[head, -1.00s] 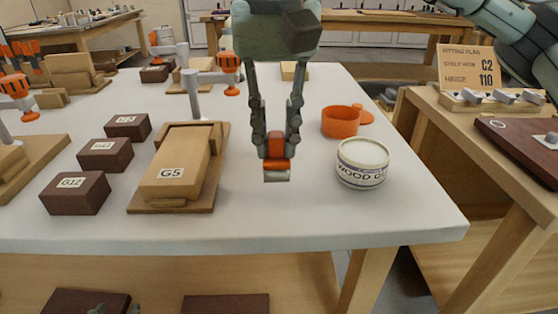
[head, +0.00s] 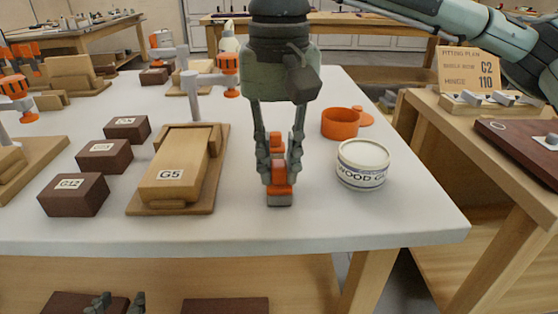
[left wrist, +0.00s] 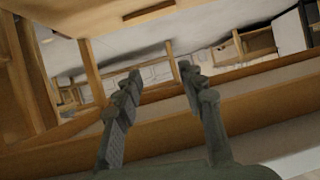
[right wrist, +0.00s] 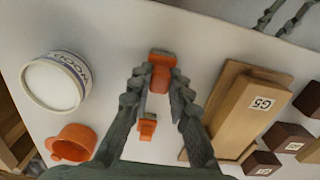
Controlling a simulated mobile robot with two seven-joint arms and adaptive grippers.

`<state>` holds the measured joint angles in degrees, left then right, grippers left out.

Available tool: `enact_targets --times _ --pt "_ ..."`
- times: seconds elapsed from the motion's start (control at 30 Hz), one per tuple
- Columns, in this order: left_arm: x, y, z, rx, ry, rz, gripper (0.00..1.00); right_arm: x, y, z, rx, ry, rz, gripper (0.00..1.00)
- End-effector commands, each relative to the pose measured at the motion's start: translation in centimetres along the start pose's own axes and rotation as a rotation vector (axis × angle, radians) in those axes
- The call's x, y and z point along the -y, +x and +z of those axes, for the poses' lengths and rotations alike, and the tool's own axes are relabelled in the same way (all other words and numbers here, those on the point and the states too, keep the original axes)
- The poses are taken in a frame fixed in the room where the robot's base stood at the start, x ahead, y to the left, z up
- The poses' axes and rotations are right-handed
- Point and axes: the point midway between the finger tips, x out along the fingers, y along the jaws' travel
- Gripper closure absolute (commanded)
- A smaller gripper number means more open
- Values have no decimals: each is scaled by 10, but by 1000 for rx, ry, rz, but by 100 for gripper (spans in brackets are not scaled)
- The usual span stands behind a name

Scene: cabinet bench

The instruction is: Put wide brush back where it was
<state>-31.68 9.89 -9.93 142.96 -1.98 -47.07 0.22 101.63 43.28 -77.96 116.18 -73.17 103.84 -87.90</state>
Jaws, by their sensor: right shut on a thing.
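The wide brush (head: 280,198) is orange with a grey lower end. My right gripper (head: 279,172) is shut on it, over the white bench top between the G5 block and the wood glue tin. In the head view its lower end is at or just above the bench; I cannot tell if it touches. In the right wrist view the brush (right wrist: 161,62) shows orange between and beyond the fingertips. My left gripper (head: 118,302) is low at the front, below the bench edge; in the left wrist view its fingers (left wrist: 160,72) are apart and empty.
The wood glue tin (head: 362,164) and an orange cup (head: 341,122) stand right of the brush. The G5 block (head: 172,172) on its wooden base and several dark labelled blocks (head: 74,194) are on the left. The bench top in front of the brush is clear.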

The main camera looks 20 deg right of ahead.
Motion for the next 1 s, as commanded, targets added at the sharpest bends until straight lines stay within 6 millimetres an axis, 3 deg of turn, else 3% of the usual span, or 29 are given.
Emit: enact_targets --times 0.33,0.37,0.5,0.87,1.0 --pt "-4 0 -9 -44 -3 9 60 0 2 0 0 0 0 100" --pt "-4 0 -10 -48 -3 9 60 0 2 0 0 0 0 80" --pt "-4 0 -12 -52 -3 9 60 0 2 0 0 0 0 62" --pt "-4 0 -10 -40 -3 9 60 0 1 0 0 0 0 61" --pt "6 -1 7 41 2 -12 60 0 -3 0 0 0 1 61"
